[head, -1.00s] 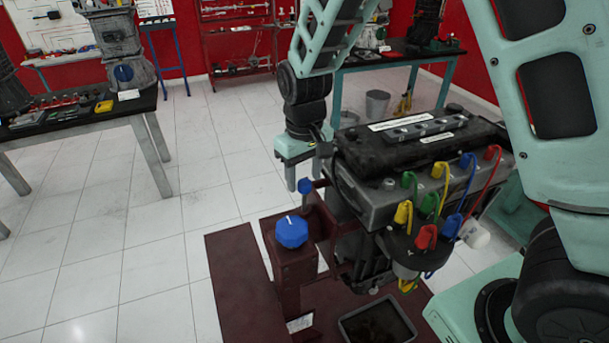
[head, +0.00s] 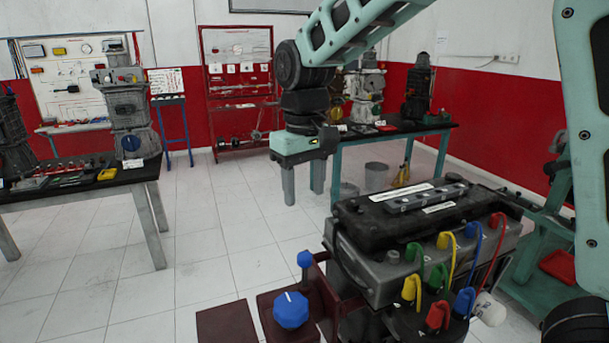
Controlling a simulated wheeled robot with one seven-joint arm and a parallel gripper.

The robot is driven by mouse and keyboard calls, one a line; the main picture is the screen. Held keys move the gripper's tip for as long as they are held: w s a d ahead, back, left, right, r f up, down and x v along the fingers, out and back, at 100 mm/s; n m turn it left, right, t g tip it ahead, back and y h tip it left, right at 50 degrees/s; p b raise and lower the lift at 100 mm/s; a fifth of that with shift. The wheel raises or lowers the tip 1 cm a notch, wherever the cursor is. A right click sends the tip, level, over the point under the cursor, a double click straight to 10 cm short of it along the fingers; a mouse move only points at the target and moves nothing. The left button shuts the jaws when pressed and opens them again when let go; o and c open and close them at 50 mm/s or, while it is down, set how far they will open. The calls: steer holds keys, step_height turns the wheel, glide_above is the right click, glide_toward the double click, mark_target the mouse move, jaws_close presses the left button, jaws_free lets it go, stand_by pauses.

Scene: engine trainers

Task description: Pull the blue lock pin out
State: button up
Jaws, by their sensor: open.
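A small blue-headed pin (head: 304,259) stands upright on the dark red stand beside the engine, in the lower middle of the head view. I take it to be the lock pin. A larger blue knob (head: 291,310) with a white mark sits in front of it on the same stand. My gripper (head: 303,188) is open, fingers pointing down, and appears above the pin in the picture with a clear gap. Nothing shows between its fingers. The pin's lower end is hidden in the stand.
The engine (head: 365,280), with a black cover and coloured leads, stands just right of the pin. A workbench (head: 150,207) with parts is at left, and another table (head: 452,130) is behind. Tiled floor (head: 225,235) is open left of the stand.

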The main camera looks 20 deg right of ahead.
step_height(320, 180, up, 3)
steer(key=shift+r, duration=0.15)
stand_by(0.5)
steer(key=s+a+f+n+b, duration=0.1)
steer(key=s+a+f, duration=0.1)
steer(key=s+f, duration=0.3)
steer(key=s+a+f+n+b, duration=0.1)
steer(key=s+f, duration=0.4)
steer(key=s, duration=0.7)
steer(key=s+a+f+n+b, duration=0.1)
steer(key=s+a+f+n, duration=0.1)
steer(key=s+f, duration=0.3)
steer(key=s+a, duration=0.1)
steer(key=s, duration=0.2)
steer(key=shift+s+n+y, duration=0.15)
steer(key=shift+n+y, duration=0.15)
steer(key=shift+n, duration=0.1)
steer(key=shift+a, duration=0.1)
